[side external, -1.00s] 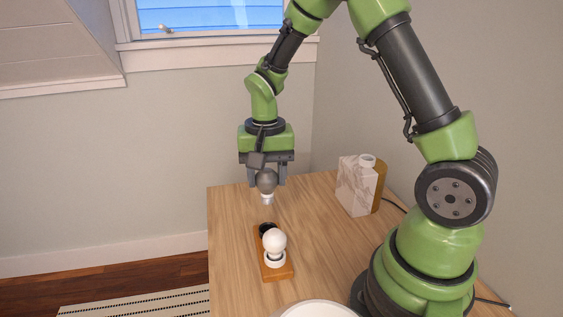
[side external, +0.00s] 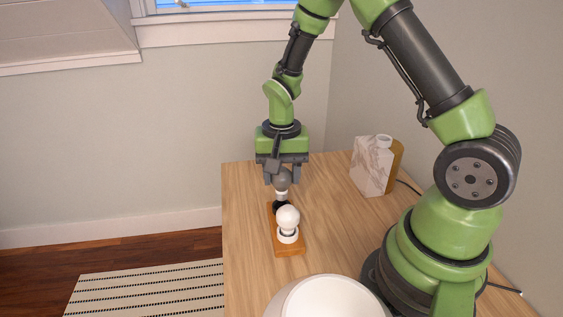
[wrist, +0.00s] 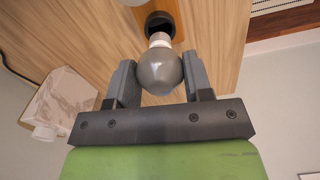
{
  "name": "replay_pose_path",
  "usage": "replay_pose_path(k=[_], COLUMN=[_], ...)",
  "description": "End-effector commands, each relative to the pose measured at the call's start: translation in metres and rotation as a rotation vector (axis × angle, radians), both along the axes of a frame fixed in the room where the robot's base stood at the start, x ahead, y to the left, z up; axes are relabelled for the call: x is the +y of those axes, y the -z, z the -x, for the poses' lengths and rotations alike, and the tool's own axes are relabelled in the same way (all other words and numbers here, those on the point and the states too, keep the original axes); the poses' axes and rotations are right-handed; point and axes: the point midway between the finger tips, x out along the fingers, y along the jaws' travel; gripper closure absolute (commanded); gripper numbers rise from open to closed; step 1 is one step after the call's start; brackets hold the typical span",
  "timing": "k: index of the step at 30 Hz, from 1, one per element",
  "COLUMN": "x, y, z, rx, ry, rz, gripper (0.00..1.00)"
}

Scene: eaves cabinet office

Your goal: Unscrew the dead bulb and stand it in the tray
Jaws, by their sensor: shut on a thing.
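My gripper (side external: 282,180) is shut on a grey bulb (side external: 282,184), which hangs with its metal base downward. In the wrist view the bulb (wrist: 160,72) sits between the two fingers, its base just in front of a black socket (wrist: 159,20). In the side view that socket (side external: 280,206) is directly below the bulb, on a wooden block (side external: 290,250). I cannot tell whether the base touches the socket. A white bulb (side external: 288,217) stands upright in a white socket (side external: 287,236) on the same block. No clear tray shows.
A large white round object (side external: 333,300) is cut off by the bottom edge of the side view; I cannot tell what it is. A marbled box-like vessel (side external: 370,168) stands at the table's back right. The wooden table (side external: 330,215) is bare between them.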

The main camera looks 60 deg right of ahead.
Motion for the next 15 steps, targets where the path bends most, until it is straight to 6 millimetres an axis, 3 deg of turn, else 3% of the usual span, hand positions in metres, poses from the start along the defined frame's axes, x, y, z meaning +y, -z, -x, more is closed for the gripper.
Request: replay_pose_path(k=[15], x=[0.0000], y=[0.0085], z=[0.0003], rx=[0.000], ry=[0.001], rz=[0.000], gripper=[0.78])
